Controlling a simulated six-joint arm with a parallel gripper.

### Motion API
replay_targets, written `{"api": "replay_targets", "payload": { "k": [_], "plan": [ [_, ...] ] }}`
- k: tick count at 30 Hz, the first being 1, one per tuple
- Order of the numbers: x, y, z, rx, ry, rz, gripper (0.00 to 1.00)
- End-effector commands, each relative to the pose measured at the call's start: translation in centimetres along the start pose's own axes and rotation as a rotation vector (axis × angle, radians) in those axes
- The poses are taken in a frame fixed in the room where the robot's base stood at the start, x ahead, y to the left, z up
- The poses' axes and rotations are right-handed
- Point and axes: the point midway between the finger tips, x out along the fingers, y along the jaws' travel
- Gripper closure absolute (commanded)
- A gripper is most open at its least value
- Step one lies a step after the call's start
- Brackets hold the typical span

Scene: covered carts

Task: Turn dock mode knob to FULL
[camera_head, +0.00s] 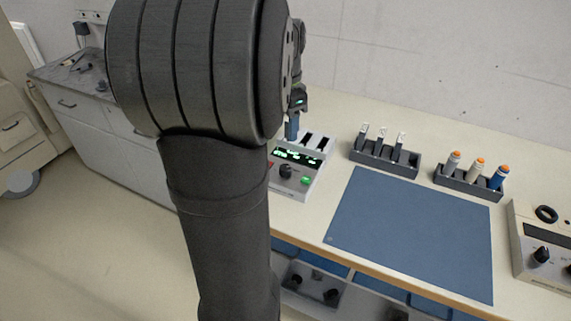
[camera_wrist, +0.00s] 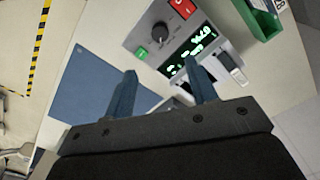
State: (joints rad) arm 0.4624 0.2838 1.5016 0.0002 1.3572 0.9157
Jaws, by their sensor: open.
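The dock (camera_head: 314,178) is a pale grey box on the bench with green-lit displays, a dark round knob (camera_head: 286,171), a green button (camera_head: 306,181) and slots at its back. In the wrist view the same knob (camera_wrist: 161,30) has a light pointer mark, and its panel also bears a red button (camera_wrist: 183,8) and a green button (camera_wrist: 141,54). The mode labels are too small to read. My gripper (camera_wrist: 164,88) is open, with nothing between its two blue fingers. In the head view, it is above the back of the dock, partly hidden by my arm, and apart from the knob.
A blue mat (camera_head: 410,230) lies right of the dock. Behind it stand a dark rack (camera_head: 385,160) with several upright items and another rack (camera_head: 468,187) with three capped tubes. Another device with a black knob (camera_head: 541,255) is at far right. A green bin (camera_wrist: 262,18) shows in the wrist view.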

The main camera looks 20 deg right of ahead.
Motion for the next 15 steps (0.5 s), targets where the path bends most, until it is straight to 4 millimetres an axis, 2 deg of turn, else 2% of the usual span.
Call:
{"api": "replay_targets", "payload": {
  "k": [1,9,15],
  "plan": [
    [1.2,0.0,0.0,-0.001,-0.002,0.003,0.48],
    [7.2,0.0,0.0,-0.002,-0.002,0.003,0.48],
    [11.0,0.0,0.1,-0.002,-0.001,0.001,0.48]
  ]
}}
